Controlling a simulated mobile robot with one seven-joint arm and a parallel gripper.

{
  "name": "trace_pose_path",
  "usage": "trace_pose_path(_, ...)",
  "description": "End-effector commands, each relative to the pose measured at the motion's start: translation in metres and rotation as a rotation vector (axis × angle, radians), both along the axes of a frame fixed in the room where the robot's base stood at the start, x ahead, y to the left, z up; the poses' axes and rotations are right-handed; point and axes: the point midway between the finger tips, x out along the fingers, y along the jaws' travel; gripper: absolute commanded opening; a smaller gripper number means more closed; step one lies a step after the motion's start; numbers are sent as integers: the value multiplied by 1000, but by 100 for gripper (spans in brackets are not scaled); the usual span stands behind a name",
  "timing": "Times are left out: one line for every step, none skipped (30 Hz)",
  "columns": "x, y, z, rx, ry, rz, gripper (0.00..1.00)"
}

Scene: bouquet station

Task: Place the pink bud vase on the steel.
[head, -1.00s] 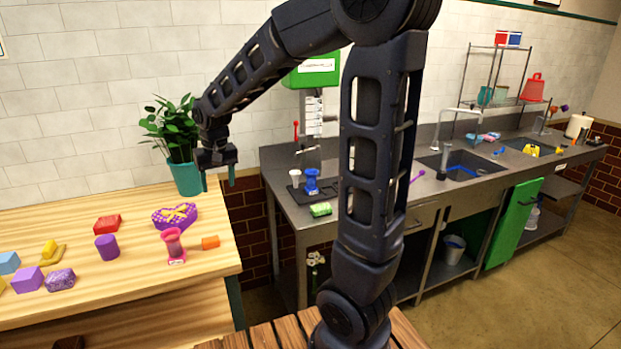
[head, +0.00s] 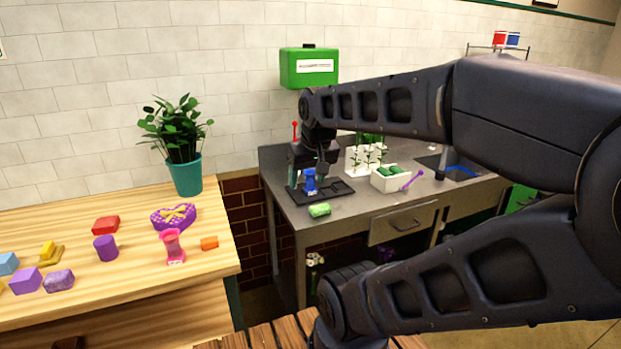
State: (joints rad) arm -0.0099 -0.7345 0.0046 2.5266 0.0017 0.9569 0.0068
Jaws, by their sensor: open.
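The pink bud vase (head: 172,246) stands upright on the wooden counter (head: 130,292), near its right edge. The steel counter (head: 345,210) is to the right, across a gap. My gripper (head: 308,184) is over the left part of the steel counter, at a black tray (head: 340,189). It is open, with its fingers around or just in front of a blue vase (head: 310,181); I cannot tell whether they touch it. The white vase seen earlier on that tray is hidden behind my gripper or out of sight.
A green sponge (head: 319,210) lies at the steel counter's front. A white planter box (head: 390,179) and a purple spoon (head: 413,180) are right of the tray. An orange block (head: 209,243) and a purple heart box (head: 173,216) are near the pink vase. My arm hides much of the right side.

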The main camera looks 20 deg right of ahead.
Motion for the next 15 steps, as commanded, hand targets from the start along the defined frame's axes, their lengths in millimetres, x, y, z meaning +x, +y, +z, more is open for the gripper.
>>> trace_pose_path(-4,-2,-1,-1,-5,-5,65)
trace_pose_path(-5,-3,-1,-2,-6,-6,65)
trace_pose_path(-6,-4,-1,-3,-7,-7,65)
trace_pose_path(-7,-4,-1,-3,-8,-7,65)
trace_pose_path(-7,-4,-1,-3,-8,-7,65)
trace_pose_path(-7,-4,-2,-3,-8,-7,65)
trace_pose_path(-7,-4,-1,-3,-8,-7,65)
trace_pose_path(-7,-4,-1,-3,-8,-6,65)
trace_pose_path(-7,-4,-1,-3,-8,-6,65)
trace_pose_path(-7,-4,-1,-3,-8,-6,65)
trace_pose_path(-7,-4,-1,-3,-8,-6,65)
trace_pose_path(-7,-4,-1,-3,-8,-6,65)
trace_pose_path(-7,-4,-1,-3,-8,-6,65)
trace_pose_path(-7,-4,-1,-3,-8,-6,65)
trace_pose_path(-7,-4,-1,-3,-8,-6,65)
